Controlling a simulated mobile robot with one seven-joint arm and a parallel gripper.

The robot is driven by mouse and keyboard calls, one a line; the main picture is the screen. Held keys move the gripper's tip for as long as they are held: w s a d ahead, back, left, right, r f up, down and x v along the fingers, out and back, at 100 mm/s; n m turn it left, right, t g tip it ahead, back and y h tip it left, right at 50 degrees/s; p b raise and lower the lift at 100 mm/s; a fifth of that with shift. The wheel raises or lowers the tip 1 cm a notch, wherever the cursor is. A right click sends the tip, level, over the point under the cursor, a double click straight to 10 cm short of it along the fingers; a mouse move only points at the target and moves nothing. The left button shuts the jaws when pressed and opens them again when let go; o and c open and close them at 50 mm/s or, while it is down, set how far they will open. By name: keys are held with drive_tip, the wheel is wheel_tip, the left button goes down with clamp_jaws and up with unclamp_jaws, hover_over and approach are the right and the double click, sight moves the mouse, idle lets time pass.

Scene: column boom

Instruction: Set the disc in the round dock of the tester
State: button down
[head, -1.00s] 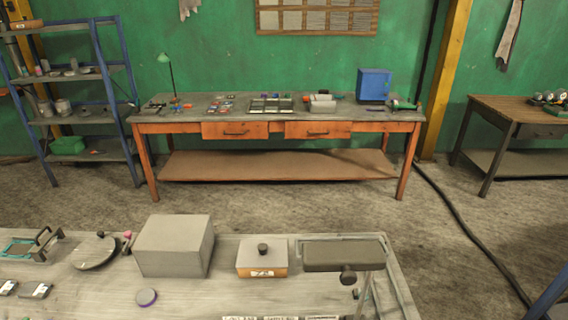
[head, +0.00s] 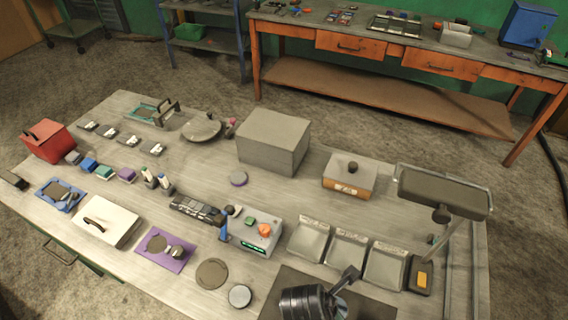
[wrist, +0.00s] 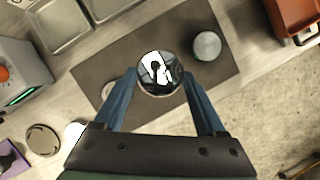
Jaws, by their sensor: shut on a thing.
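My gripper (wrist: 160,78) is shut on a round, shiny, mirror-like disc (wrist: 160,73), held between its two blue fingers above a dark mat. In the head view my gripper is at the bottom edge, partly cut off, and I cannot make out the disc there. The tester (head: 257,235) appears to be the grey box with an orange knob and green display, left of the mat. Part of it shows at the left edge of the wrist view (wrist: 12,85). I cannot make out a round dock on it for certain.
The dark mat (wrist: 205,85) lies below my gripper, with a silver round piece (wrist: 207,45) on it. Three metal trays (head: 345,249) lie behind it. A lamp (head: 443,190) stands right.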

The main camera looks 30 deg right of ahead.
drive_tip(key=w+r+m+g+y+b, duration=0.2)
drive_tip(key=w+r+m+g+b, duration=0.15)
drive_tip(key=w+m, duration=0.5)
drive_tip(key=s+a+f+m+g+y+b, duration=0.1)
drive_tip(key=a+m, duration=0.9)
drive_tip(key=a, duration=1)
drive_tip(key=shift+f+m+y, duration=0.35)
drive_tip(key=shift+f+y, duration=0.3)
drive_tip(key=shift+y, duration=0.15)
